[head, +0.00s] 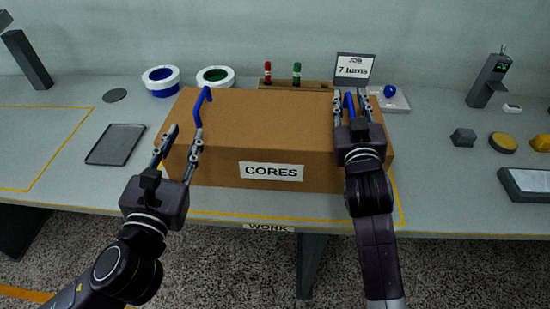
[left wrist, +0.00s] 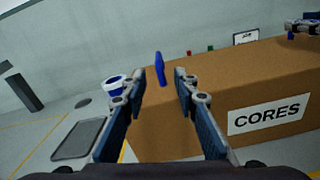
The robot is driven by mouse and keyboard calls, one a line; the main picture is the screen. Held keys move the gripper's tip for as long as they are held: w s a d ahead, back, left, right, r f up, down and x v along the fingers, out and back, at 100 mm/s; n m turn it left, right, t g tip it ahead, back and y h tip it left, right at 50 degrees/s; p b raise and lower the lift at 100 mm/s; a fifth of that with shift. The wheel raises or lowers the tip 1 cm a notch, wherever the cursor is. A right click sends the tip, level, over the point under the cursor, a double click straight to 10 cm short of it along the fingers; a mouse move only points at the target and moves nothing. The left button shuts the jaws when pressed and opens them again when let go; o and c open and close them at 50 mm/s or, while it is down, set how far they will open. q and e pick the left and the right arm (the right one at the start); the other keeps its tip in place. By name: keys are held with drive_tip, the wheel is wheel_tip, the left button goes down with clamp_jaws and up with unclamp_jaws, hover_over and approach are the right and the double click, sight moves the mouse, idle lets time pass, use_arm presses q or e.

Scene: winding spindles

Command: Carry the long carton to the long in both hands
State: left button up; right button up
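The long brown carton (head: 262,130), labelled CORES, stands on the bench inside a yellow outline marked WORK. A blue handle (head: 201,108) rises at its left end, and another blue handle (head: 349,103) shows at its right end. My left gripper (head: 185,132) is open and empty at the carton's left end. In the left wrist view the left blue handle (left wrist: 160,70) shows beyond and between the spread fingers. My right gripper (head: 350,97) has its fingers apart, with the right handle showing between them; contact cannot be told. No place labelled long is readable.
A yellow-outlined area (head: 35,145) on the left is mostly bare. A dark tray (head: 116,144) lies left of the carton. Blue (head: 161,81) and green (head: 215,76) spools and a job sign (head: 354,68) stand behind. Small parts and a dark-framed panel (head: 527,184) are at right.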

drive_tip(key=s, duration=0.4)
drive_tip(key=s+a, duration=0.1)
drive_tip(key=s, duration=0.7)
drive_tip(key=shift+a, duration=0.2)
